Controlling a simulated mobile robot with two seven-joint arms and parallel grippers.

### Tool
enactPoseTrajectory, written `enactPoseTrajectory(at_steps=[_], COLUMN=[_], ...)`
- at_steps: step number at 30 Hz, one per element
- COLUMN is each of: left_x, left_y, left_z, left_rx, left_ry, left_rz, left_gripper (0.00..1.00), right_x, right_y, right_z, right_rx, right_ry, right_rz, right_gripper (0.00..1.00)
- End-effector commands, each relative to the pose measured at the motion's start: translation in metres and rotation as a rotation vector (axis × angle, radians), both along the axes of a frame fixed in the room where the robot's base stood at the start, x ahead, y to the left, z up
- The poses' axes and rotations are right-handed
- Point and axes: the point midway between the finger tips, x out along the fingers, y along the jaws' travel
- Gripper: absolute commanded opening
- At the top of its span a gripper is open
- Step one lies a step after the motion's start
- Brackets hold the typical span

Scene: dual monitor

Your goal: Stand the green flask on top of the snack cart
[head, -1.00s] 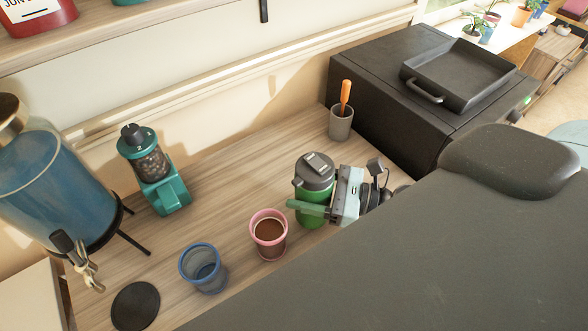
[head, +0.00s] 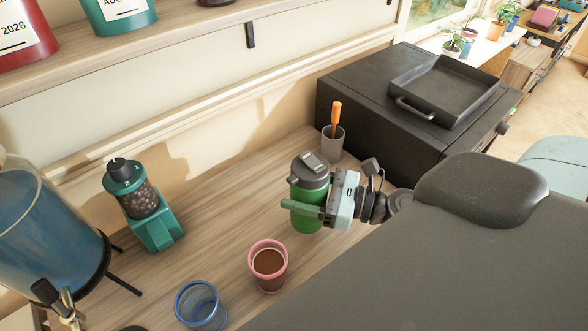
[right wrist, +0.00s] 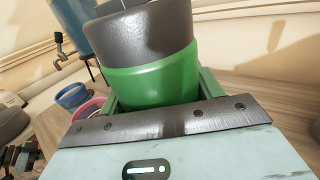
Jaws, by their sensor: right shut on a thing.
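The green flask (head: 307,222) has a dark grey lid and is upright, seemingly just above the wooden counter (head: 215,235), right of the pink cup. My right gripper (head: 308,209) comes from the right and is shut around the flask's body. In the right wrist view the flask (right wrist: 150,78) sits between the fingers, with its base hidden. My left gripper is not in view. I cannot identify a snack cart for sure in these frames.
A pink cup (head: 268,268) with brown drink and a blue cup (head: 200,306) stand at the front. A teal grinder (head: 155,232) and a blue dispenser (head: 45,235) are left. A grey cup (head: 333,143) stands behind the flask, near a black box (head: 375,105) with a tray (head: 445,90).

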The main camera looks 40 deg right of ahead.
Motion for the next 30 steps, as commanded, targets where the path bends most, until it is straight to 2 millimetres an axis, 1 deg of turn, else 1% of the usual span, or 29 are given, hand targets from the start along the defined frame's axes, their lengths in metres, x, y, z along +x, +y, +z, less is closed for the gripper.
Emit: enactPoseTrajectory(at_steps=[1, 6, 9, 12, 16, 22, 27, 30], left_x=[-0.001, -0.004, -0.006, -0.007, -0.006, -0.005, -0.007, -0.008], left_y=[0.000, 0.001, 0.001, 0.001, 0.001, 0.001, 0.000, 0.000], left_z=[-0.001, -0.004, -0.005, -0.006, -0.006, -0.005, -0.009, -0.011], left_rx=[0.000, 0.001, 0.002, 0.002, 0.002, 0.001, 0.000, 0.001], left_ry=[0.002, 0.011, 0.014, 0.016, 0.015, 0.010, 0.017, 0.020], left_rz=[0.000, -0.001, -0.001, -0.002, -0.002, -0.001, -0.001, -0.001], left_gripper=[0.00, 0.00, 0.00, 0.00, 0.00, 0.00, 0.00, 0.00], right_x=[0.011, 0.044, 0.060, 0.073, 0.080, 0.081, 0.081, 0.081], right_y=[-0.005, -0.020, -0.027, -0.033, -0.037, -0.037, -0.037, -0.037], right_z=[0.002, -0.003, -0.005, -0.006, -0.007, -0.009, -0.031, -0.041], right_rx=[-0.001, 0.000, -0.001, 0.000, 0.000, 0.001, 0.004, 0.002], right_ry=[-0.006, -0.004, -0.004, -0.002, -0.002, -0.002, 0.003, 0.002], right_rz=[-0.001, -0.002, -0.001, -0.001, 0.000, 0.000, -0.001, -0.001], right_gripper=[0.12, 0.12, 0.12, 0.12, 0.12, 0.12, 0.12, 0.12])
